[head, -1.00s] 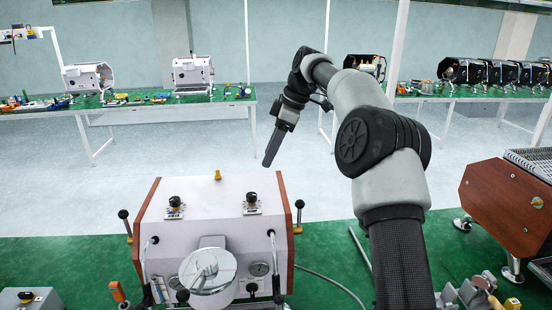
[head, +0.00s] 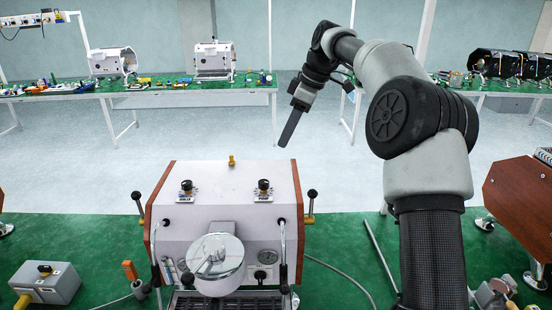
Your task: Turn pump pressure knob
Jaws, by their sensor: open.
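The white espresso machine (head: 225,185) with brown side panels stands on the green bench in front of me. Two black knobs sit on its sloped top panel, each above a small label plate. The right knob (head: 264,185) has a label that seems to read "PUMP"; the left knob (head: 187,186) has another label, too small to read surely. My gripper (head: 281,144) hangs above and behind the machine's right part, pointing down and apart from both knobs. It is open, seen edge-on with its fingers overlapping, and holds nothing visible.
A brass fitting (head: 231,161) stands at the machine's back edge. Black-knobbed levers (head: 311,198) stick up at its sides. A grey box (head: 45,284) is on the bench at left, and a brown-sided machine (head: 520,205) is at right. The floor behind is clear.

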